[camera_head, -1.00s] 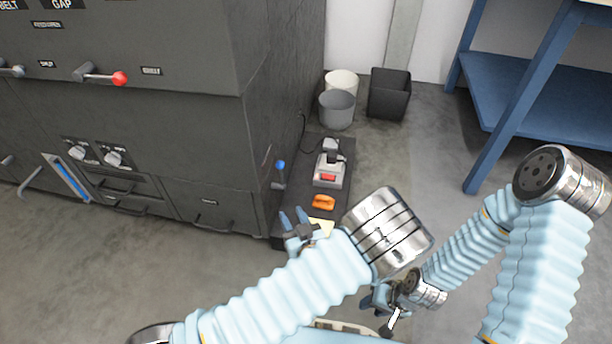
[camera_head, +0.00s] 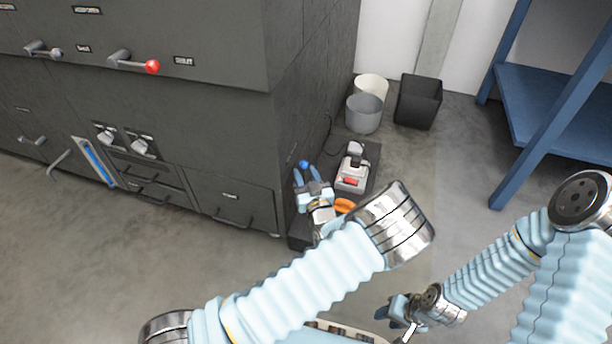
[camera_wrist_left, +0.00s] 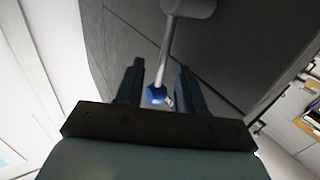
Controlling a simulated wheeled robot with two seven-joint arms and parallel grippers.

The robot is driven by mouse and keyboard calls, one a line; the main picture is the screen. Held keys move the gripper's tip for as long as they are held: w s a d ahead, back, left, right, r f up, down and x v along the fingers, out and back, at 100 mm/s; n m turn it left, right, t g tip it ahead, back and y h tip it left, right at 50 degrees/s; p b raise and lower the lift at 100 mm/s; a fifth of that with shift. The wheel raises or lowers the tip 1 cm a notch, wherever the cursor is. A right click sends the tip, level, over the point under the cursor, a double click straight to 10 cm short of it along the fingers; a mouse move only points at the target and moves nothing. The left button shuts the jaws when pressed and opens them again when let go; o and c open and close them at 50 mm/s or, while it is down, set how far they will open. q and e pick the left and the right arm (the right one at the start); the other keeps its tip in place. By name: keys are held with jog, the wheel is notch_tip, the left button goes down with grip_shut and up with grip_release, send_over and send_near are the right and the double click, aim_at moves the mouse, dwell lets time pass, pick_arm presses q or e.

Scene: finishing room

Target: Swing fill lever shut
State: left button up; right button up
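A lever with a blue knob (camera_head: 303,164) is on the right side face of the dark machine (camera_head: 235,195), low down. In the left wrist view the blue knob (camera_wrist_left: 156,94) hangs on a metal rod from a grey pivot. My left gripper (camera_head: 307,174) is open at the lever, and in its wrist view the knob lies between the two spread fingers (camera_wrist_left: 160,85). Whether a finger touches it, I cannot tell. My right gripper (camera_head: 392,312) is low in the head view, away from the machine; its fingers are too small to judge.
A dark platform (camera_head: 372,160) beside the machine bears a grey device with a red switch (camera_head: 350,180) and an orange item (camera_head: 343,205). Bins (camera_head: 364,113) and a black bin (camera_head: 418,101) stand behind. A blue bench (camera_head: 545,105) is at right. A red-knobbed lever (camera_head: 135,63) sticks out in front.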

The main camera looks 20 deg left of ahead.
pick_arm(q)
grip_shut()
dwell(0.3)
jog(key=shift+w, duration=0.1)
